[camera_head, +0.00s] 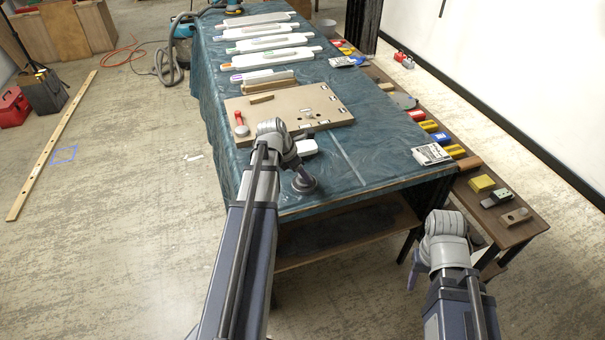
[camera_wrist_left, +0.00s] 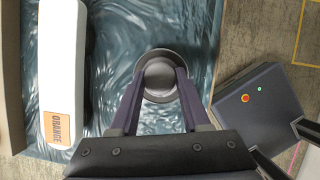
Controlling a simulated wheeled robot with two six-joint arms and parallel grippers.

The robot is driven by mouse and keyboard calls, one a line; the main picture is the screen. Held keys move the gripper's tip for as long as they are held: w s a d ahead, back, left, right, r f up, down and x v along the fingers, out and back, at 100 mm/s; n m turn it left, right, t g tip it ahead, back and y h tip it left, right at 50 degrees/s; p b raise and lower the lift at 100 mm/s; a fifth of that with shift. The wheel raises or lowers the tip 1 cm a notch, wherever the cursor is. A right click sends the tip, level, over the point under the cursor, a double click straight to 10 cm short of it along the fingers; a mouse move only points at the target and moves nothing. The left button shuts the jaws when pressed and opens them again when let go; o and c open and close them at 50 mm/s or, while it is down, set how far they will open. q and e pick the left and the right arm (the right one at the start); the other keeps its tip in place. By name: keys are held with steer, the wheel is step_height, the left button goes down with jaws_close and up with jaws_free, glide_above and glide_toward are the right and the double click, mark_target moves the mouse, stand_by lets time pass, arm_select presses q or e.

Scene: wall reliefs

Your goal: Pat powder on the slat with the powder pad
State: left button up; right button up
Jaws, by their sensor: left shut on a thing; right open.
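My left gripper (camera_head: 298,170) is over the near end of the cloth-covered table, shut on a round grey pad (camera_head: 305,186). In the left wrist view the two purple fingers (camera_wrist_left: 159,88) grip this round pad (camera_wrist_left: 160,70) from both sides. I cannot tell whether the pad touches the cloth. A white piece labelled ORANGE (camera_wrist_left: 62,75) lies left of it in that view, apart from it. Several long white slats (camera_head: 265,76) lie across the far part of the table. My right gripper (camera_head: 443,262) is open and empty beside the table's near right corner, partly hidden by its wrist.
A beige board (camera_head: 275,119) with a red-handled item (camera_head: 240,120) lies mid-table. Blue-green cloth (camera_head: 375,150) is bare to the right.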

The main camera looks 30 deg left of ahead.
arm_select(q)
step_height(320, 180, up, 7)
steer(key=p, duration=0.7)
stand_by(0.3)
stand_by(0.4)
